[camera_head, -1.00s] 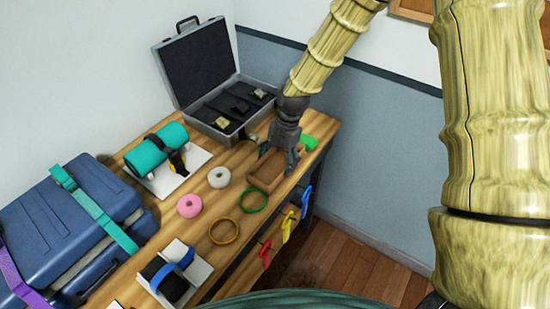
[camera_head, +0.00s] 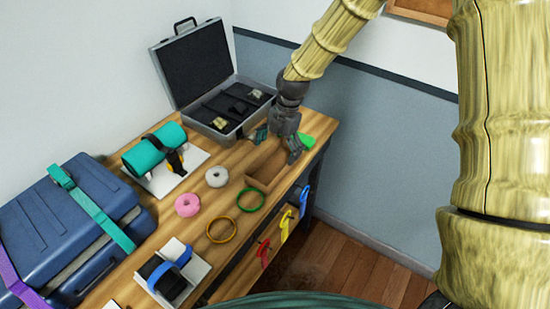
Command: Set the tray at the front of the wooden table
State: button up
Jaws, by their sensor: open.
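The tray (camera_head: 262,184) is a small brown open box near the right end of the wooden table (camera_head: 197,223), close to the table's front edge. My gripper (camera_head: 278,145) is dark grey and hangs over the tray's far part. Its fingers are spread, one to each side of the tray's far end. Whether they touch the tray cannot be told. The gripper hides part of the tray.
An open black case (camera_head: 205,80) stands behind. Pink (camera_head: 187,205) and white (camera_head: 217,176) rolls and green (camera_head: 251,199) and orange (camera_head: 222,229) rings lie left. Blue suitcase (camera_head: 65,225) fills the left end.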

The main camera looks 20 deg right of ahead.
aim_at(282, 163)
jog(key=b+v, duration=0.1)
jog(key=v, duration=0.7)
